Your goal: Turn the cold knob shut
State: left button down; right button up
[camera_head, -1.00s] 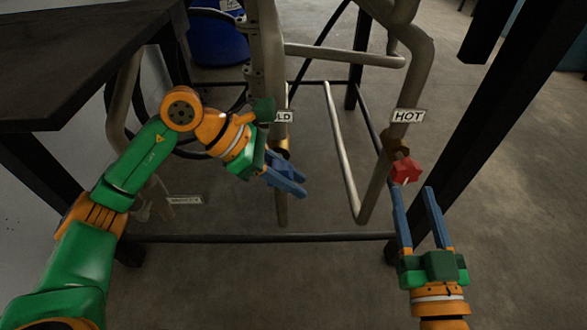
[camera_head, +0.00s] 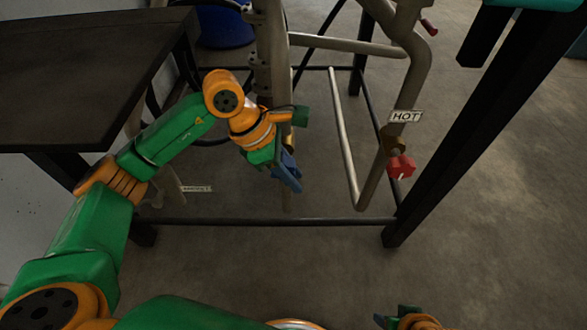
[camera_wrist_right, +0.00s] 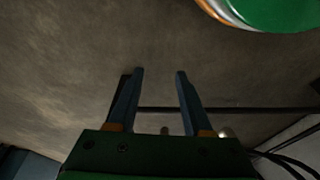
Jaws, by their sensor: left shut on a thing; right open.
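The knob itself is mostly hidden by the gripper and hard to tell from the fingers. The COLD label is hidden too. My right gripper (camera_wrist_right: 160,73) is open and empty in the right wrist view, over the floor. In the head view only a bit of it shows at the bottom edge.
A red knob (camera_head: 401,167) under the HOT label (camera_head: 405,116) sits on the pipe to the right. A dark table (camera_head: 70,80) stands at the left. Dark frame legs and a low bar (camera_head: 330,221) surround the pipes. The floor in front is clear.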

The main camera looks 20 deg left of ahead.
jog(key=shift+w+f, duration=0.1)
jog(key=shift+f, duration=0.4)
pick_arm(q)
jog(key=shift+f, duration=0.1)
pick_arm(e)
jog(key=shift+f, duration=0.1)
pick_arm(q)
jog(key=c, duration=0.6)
grip_release()
jog(key=shift+c, duration=0.2)
jog(key=shift+a+r, duration=0.1)
jog(key=shift+r, duration=0.15)
jog(key=p+v, duration=0.1)
jog(key=v, duration=0.2)
jog(key=shift+a+p, duration=0.1)
jog(key=shift+p, duration=0.25)
jog(key=s+a, duration=0.3)
jog(key=a, duration=0.8)
jog(key=shift+s+f, duration=0.15)
jog(key=shift+f, duration=0.05)
pick_arm(e)
notch_tip(320, 180, down, 2)
